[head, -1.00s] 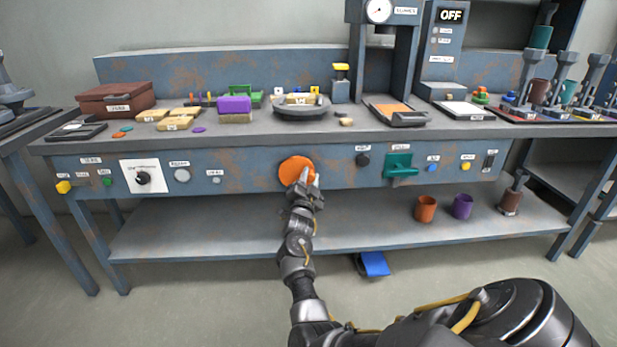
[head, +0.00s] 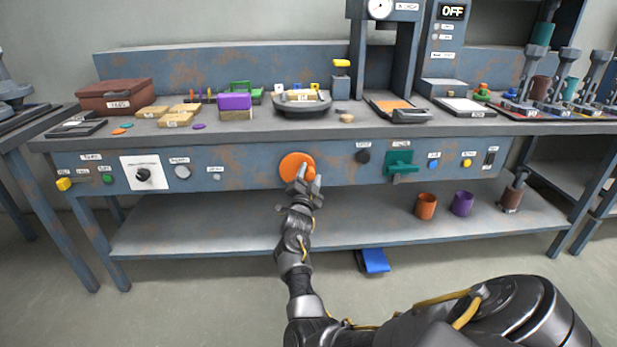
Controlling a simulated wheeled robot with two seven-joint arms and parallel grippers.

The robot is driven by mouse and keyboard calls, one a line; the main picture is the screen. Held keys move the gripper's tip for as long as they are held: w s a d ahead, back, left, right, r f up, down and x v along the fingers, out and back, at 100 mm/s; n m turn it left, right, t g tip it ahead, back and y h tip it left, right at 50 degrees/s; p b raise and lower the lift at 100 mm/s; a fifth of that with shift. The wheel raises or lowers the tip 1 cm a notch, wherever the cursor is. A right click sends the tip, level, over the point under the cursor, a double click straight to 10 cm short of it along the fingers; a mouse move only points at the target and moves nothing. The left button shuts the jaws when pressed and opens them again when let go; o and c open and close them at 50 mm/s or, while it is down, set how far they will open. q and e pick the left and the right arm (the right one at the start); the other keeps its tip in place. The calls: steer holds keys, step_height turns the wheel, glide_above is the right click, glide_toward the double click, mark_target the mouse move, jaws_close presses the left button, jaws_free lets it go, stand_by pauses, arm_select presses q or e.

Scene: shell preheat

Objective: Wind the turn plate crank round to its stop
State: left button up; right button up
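The turn plate (head: 300,108) is a round grey plate on the bench top, with small blocks on it. Below it on the front panel is a round orange disc (head: 292,165), which looks like the crank. My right gripper (head: 309,175) is at the lower right part of this disc. Its two fingertips show slightly apart, one overlapping the disc. Whether a handle is held between them is hidden by the fingers. My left gripper is not in view.
The panel also carries a black knob (head: 363,156) and a green handle (head: 400,163) to the right, and a white dial plate (head: 144,174) to the left. An orange cup (head: 426,206) and a purple cup (head: 462,204) stand on the lower shelf (head: 200,235).

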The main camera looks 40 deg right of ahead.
steer(key=shift+s+a, duration=0.15)
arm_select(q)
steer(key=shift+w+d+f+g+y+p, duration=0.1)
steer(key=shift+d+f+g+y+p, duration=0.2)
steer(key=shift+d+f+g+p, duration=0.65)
arm_select(e)
steer(key=v, duration=0.7)
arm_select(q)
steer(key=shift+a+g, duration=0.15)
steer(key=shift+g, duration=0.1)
